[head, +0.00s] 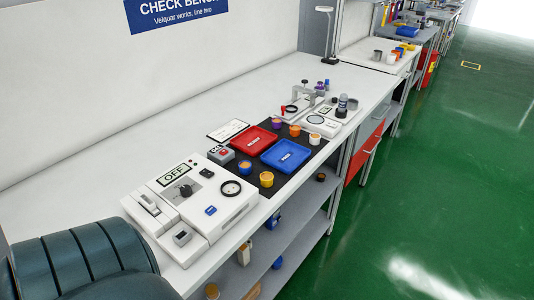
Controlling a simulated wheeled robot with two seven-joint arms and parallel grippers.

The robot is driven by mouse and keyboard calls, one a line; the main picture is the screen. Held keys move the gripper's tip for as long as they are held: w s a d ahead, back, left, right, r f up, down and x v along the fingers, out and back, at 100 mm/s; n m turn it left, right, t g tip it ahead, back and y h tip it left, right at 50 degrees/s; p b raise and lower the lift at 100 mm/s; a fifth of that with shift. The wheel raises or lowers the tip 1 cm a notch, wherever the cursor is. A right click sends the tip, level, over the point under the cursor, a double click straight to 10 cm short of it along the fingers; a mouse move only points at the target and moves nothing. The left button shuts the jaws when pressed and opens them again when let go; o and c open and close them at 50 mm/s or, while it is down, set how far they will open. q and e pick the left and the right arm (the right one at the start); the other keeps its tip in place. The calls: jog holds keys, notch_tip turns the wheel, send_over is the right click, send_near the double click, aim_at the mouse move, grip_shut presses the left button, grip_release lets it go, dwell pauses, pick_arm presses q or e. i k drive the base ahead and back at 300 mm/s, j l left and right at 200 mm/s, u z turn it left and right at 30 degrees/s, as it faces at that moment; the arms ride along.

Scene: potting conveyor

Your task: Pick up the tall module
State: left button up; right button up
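Several small round modules stand on and around a black mat (289,183) on the white bench. An orange one (295,131), a white-topped one (314,139), a yellow one (266,179) and an orange-topped one (244,167) stand around the trays. A purple one (276,123) stands behind them. A taller dark, light-banded cylinder (342,103) stands upright farther back, near the bench's right edge. I cannot tell for certain which is the tall module. Neither of my grippers is in view.
A red tray (254,140) and a blue tray (286,155) lie on the mat. A white tester (189,177) with a display reading OFF stands nearer. Grey shelves (315,200) lie below. Green floor (450,180) is open at right.

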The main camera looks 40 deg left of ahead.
aim_at(243, 251)
jog(key=i, duration=2.95)
jog(key=u, duration=3.85)
